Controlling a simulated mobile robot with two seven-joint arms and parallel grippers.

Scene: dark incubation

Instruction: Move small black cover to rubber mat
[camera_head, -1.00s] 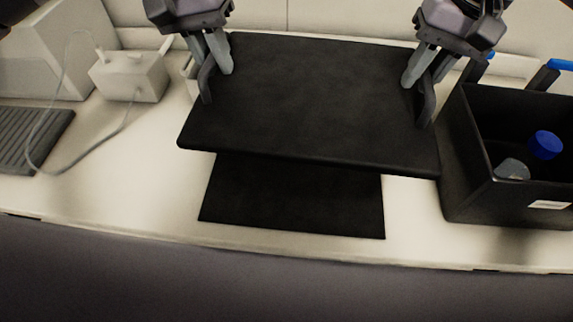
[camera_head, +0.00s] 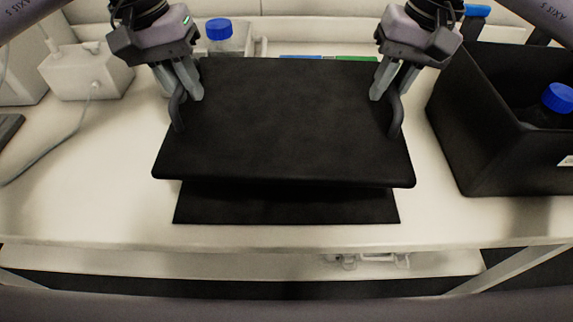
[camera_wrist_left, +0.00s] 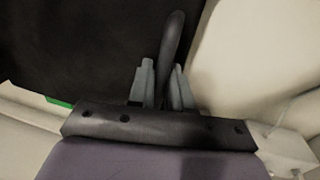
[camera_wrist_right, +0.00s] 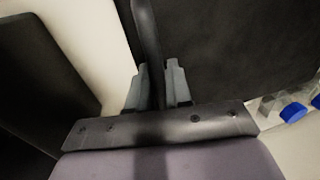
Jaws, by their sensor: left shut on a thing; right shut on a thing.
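The small black cover (camera_head: 285,125) is a wide dark box with a curved handle at each side. In the head view it is held over the black rubber mat (camera_head: 285,212), and only the mat's front strip shows below it. Whether the cover touches the mat is hard to tell. My left gripper (camera_head: 186,98) is shut on the cover's left handle, which stands between its fingers in the left wrist view (camera_wrist_left: 165,85). My right gripper (camera_head: 386,98) is shut on the right handle, also seen in the right wrist view (camera_wrist_right: 153,85).
A black bin (camera_head: 475,140) with a blue-capped bottle (camera_head: 556,98) stands close to the right. A white device (camera_head: 85,72) with a cable is at the left. Another blue-capped bottle (camera_head: 219,30) stands behind the cover. The white bench (camera_head: 90,185) is clear at front left.

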